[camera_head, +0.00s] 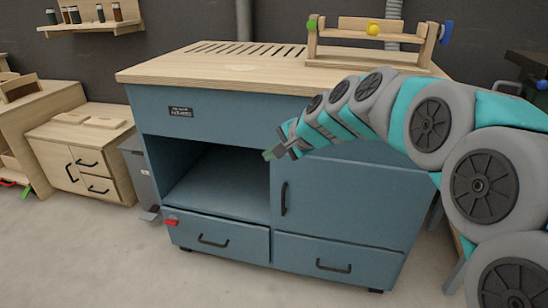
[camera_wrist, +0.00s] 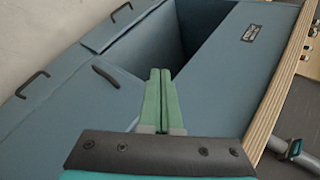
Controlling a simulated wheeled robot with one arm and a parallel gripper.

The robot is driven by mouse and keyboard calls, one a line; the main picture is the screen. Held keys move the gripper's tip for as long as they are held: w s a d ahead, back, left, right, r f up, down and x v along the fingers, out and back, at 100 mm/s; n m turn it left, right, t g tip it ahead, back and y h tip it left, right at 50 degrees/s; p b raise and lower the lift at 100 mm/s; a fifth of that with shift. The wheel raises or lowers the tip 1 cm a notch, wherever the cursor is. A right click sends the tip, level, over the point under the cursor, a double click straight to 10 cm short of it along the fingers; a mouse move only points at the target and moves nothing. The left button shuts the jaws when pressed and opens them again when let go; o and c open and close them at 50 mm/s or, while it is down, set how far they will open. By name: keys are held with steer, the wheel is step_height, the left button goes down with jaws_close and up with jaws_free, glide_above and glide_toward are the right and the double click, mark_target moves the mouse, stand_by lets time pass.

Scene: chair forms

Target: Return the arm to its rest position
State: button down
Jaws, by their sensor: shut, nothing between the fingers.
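My arm reaches in from the right in the head view, in front of the blue cabinet (camera_head: 210,125). My gripper (camera_head: 268,154) is at its end, beside the upper right edge of the cabinet's open compartment (camera_head: 215,185). In the wrist view my gripper (camera_wrist: 160,72) shows two green fingers pressed together, with nothing between them. Beyond the fingertips is the dark opening of the compartment (camera_wrist: 180,45). The gripper appears clear of the cabinet, though the exact gap cannot be told.
The cabinet's wooden top (camera_head: 210,72) carries a wooden frame (camera_head: 340,50) with a yellow knob. A closed door (camera_head: 330,205) and two drawers are below; a red item (camera_head: 171,222) is at the left drawer. A small wooden cabinet (camera_head: 75,150) stands left. The front floor (camera_head: 110,260) is clear.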

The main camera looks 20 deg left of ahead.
steer(key=shift+s+r, duration=0.2)
steer(key=shift+s, duration=0.1)
steer(key=s+d+f+n+g+h, duration=0.1)
steer(key=s+d+f+h, duration=0.2)
steer(key=s+d, duration=0.8)
steer(key=s+d+f+n+g+h, duration=0.1)
steer(key=s+d+f, duration=0.4)
steer(key=s+d, duration=0.6)
steer(key=s+d+f+n+g+h, duration=0.2)
steer(key=s+d, duration=1)
steer(key=d, duration=0.8)
step_height(320, 180, down, 3)
steer(key=g+h, duration=0.1)
steer(key=h, duration=0.1)
steer(key=shift+d+h, duration=0.3)
steer(key=shift+h, duration=0.1)
steer(key=shift+w+f, duration=0.1)
